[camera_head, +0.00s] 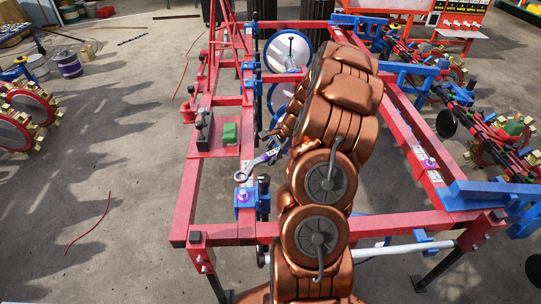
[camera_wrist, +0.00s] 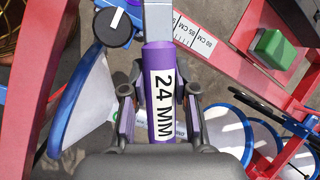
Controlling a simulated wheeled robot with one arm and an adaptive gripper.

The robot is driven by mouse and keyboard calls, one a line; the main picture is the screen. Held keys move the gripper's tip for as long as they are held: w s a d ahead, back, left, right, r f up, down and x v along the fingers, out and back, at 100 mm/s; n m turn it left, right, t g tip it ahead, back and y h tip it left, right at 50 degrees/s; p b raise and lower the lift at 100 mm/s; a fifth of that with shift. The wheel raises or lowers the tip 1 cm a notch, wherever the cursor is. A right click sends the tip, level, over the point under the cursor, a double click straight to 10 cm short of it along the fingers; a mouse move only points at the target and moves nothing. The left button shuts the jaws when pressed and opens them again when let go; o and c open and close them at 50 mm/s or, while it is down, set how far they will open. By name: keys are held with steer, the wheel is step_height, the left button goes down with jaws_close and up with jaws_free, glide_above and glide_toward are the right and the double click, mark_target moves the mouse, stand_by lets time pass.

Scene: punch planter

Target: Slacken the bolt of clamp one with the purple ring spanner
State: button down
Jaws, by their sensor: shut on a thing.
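The purple ring spanner (camera_wrist: 160,60), labelled "24 MM", is gripped across its purple handle by my gripper (camera_wrist: 158,108). Its grey shank runs out of the top of the wrist view. In the head view my gripper (camera_head: 283,138) is partly hidden by my copper arm. The spanner's open ring (camera_head: 240,177) points down-left there, beside and just above a purple bolt (camera_head: 243,196) in the picture. The ring looks apart from that bolt. The bolt sits on a blue clamp (camera_head: 246,210) on the red frame's near left beam. No clamp number is readable.
The red frame (camera_head: 181,215) surrounds the work area. A green block (camera_head: 230,133) and a dark box (camera_head: 204,125) sit on its left side. Another purple bolt (camera_head: 430,163) is on the right beam. Blue-rimmed discs (camera_head: 287,52) stand behind my arm.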

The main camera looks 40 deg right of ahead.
steer(key=shift+a+r, duration=0.1)
steer(key=shift+r, duration=0.05)
steer(key=shift+f+b, duration=0.5)
steer(key=shift+f, duration=1.85)
steer(key=shift+f+b, duration=0.7)
steer(key=shift+f, duration=1.7)
steer(key=shift+w, duration=0.1)
steer(key=shift+w+a+n+g+y+b, duration=0.25)
steer(key=shift+w+n+g+b, duration=0.35)
steer(key=shift+w+n+b, duration=0.65)
steer(key=shift+w+a+n+g+y+b, duration=0.3)
steer(key=shift+w+n+g+b, duration=0.35)
steer(key=shift+w+n, duration=1.05)
steer(key=shift+w+a+n+g+y+b, duration=0.25)
steer(key=shift+w+n+g+b, duration=0.3)
steer(key=shift+w+n+b, duration=0.7)
steer(key=shift+w+a+n+g, duration=0.35)
steer(key=shift+w+a+n, duration=0.3)
steer(key=shift+n, duration=0.25)
steer(key=shift+w+a+n+g, duration=0.35)
steer(key=shift+w+a+n, duration=0.15)
steer(key=shift+w+n, duration=0.3)
steer(key=shift+s, duration=0.1)
